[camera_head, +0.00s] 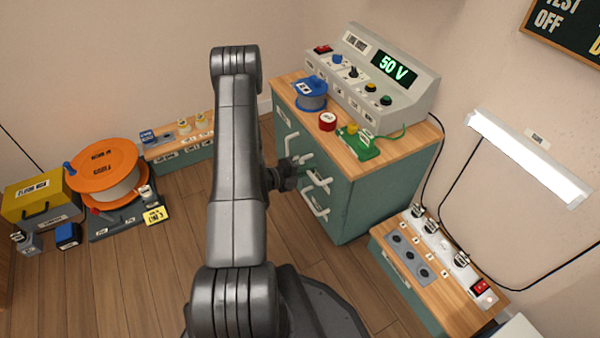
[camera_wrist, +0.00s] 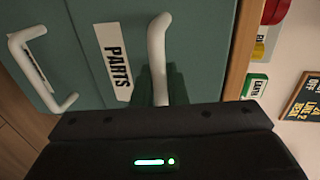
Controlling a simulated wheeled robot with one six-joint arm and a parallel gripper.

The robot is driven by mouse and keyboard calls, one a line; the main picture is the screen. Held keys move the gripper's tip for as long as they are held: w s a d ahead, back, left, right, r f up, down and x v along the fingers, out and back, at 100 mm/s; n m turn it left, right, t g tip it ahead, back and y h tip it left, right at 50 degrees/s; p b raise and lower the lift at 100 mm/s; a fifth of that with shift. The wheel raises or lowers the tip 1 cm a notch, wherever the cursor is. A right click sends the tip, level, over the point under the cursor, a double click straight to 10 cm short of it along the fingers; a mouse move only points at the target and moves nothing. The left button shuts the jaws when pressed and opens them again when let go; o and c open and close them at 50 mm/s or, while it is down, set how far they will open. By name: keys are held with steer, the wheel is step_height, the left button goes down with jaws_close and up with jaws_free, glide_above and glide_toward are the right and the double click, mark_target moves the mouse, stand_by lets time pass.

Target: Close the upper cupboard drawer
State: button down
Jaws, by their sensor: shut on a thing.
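The teal cupboard (camera_head: 350,205) with a wooden top stands right of my arm in the head view. In the wrist view, the upper drawer front (camera_wrist: 195,55) carries a white PARTS label (camera_wrist: 113,60) and lies next to the wooden top edge. My gripper (camera_head: 292,175) is at the cupboard's front, and in the wrist view its fingers (camera_wrist: 160,88) are shut on the white upper drawer handle (camera_wrist: 158,50). The fingers hide part of the handle. My arm and gripper hide part of the front, so I cannot tell how far the drawer stands out.
A second white handle (camera_wrist: 40,70) is on the front beside it. The cupboard top bears a 50 V meter box (camera_head: 375,75), a blue spool (camera_head: 311,95) and a green device (camera_head: 362,145). A low bench (camera_head: 420,290) stands at right. An orange reel (camera_head: 100,165) lies left; floor between is clear.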

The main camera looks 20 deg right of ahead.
steer(key=shift+w+d, duration=0.1)
steer(key=shift+d, duration=0.35)
steer(key=c, duration=1.6)
jaws_free()
steer(key=shift+d, duration=0.15)
steer(key=shift+o, duration=0.2)
steer(key=p+v, duration=0.3)
steer(key=v, duration=1)
steer(key=shift+a, duration=0.4)
steer(key=shift+d, duration=0.15)
steer(key=b+x, duration=0.3)
steer(key=x, duration=1)
steer(key=shift+d, duration=0.15)
